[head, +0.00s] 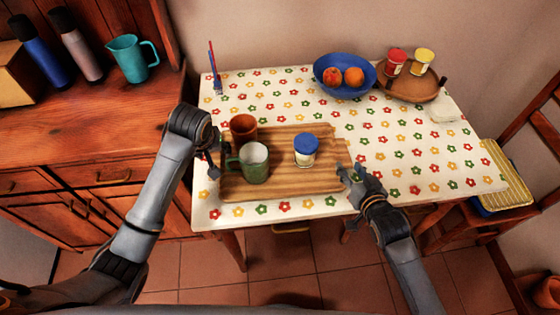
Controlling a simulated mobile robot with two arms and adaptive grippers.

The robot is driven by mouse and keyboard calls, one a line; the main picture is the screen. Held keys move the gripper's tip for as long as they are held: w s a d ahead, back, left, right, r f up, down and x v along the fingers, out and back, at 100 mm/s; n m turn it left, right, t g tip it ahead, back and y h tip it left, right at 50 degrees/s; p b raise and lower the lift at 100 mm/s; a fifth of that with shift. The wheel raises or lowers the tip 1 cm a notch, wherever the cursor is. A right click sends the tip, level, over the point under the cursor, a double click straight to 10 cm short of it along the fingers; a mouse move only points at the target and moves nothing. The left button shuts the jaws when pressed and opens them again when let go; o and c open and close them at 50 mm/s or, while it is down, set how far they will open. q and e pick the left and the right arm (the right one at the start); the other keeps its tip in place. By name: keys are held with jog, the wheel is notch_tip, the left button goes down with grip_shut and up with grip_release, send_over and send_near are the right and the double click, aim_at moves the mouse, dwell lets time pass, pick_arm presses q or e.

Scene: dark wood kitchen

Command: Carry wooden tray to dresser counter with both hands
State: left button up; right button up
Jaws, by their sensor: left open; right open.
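The wooden tray (290,185) lies on the table with the flowered cloth, near its front left part. On it stand a brown cup (243,128), a green mug (254,165) and a white jar with a blue lid (305,150). My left gripper (214,165) is open at the tray's left edge. My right gripper (347,175) is open at the tray's right edge. I cannot tell whether either one touches the tray. The dresser counter (90,120) is at the left, with a dark red wood top.
On the dresser stand a teal jug (132,58), a blue bottle (40,62), a grey-pink bottle (76,45) and a box (20,75). The dresser's front top is clear. A blue fruit bowl (345,90) and a round board (422,92) with two jars are at the table's back. A chair (505,185) stands right.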

aim_at(216, 156)
pick_arm(q)
jog(key=shift+x, duration=1.6)
pick_arm(e)
jog(key=shift+x, duration=1.65)
pick_arm(q)
jog(key=c, duration=0.9)
pick_arm(e)
grip_shut()
pick_arm(q)
grip_shut()
pick_arm(e)
jog(key=shift+s, duration=0.1)
